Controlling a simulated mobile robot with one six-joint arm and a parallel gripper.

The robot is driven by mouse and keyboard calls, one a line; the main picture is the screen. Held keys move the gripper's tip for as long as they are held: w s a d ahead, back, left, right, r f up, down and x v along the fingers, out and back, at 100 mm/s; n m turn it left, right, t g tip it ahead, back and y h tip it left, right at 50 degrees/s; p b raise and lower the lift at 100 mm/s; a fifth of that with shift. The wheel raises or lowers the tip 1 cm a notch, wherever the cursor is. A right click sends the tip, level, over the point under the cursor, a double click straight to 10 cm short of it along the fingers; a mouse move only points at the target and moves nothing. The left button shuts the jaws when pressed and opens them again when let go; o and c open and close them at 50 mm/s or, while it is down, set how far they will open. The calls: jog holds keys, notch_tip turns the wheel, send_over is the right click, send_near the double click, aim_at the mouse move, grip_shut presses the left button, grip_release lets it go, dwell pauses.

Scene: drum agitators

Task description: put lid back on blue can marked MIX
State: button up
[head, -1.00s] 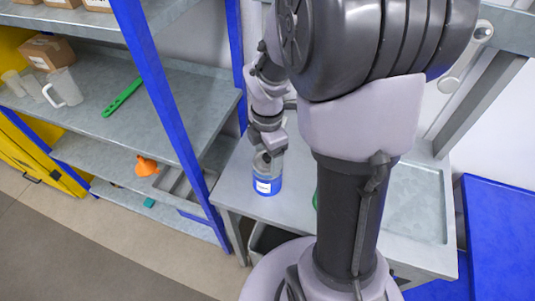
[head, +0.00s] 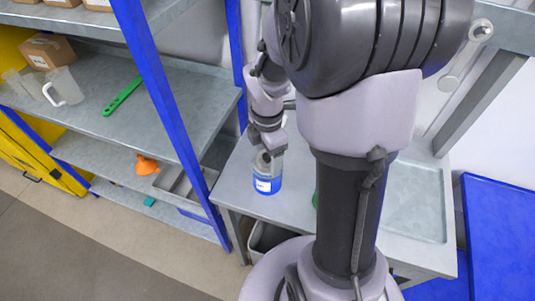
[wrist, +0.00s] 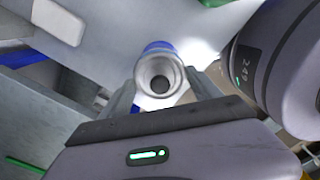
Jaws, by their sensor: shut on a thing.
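The blue can (head: 267,186) with a white label stands upright on the grey bench; the label's writing is too small to read. My gripper (head: 268,157) points down right over the can's top. In the wrist view, my gripper (wrist: 163,92) is shut on a round, pale grey piece with a dark centre, which looks like the lid (wrist: 147,77). Part of the blue can (wrist: 158,46) shows behind it. I cannot tell whether the lid touches or sits on the can's rim.
The grey bench (head: 235,188) has free room around the can. A blue-post shelf (head: 165,100) stands to the left, holding a clear jug (head: 64,86), a green tool (head: 122,96) and an orange funnel (head: 146,165). A blue panel (head: 500,225) is at the right.

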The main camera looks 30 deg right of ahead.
dwell(0.3)
jog(key=o, duration=1.4)
jog(key=shift+o, duration=0.3)
notch_tip(320, 180, up, 7)
jog(key=p, duration=0.7)
jog(key=shift+c, duration=0.4)
grip_shut()
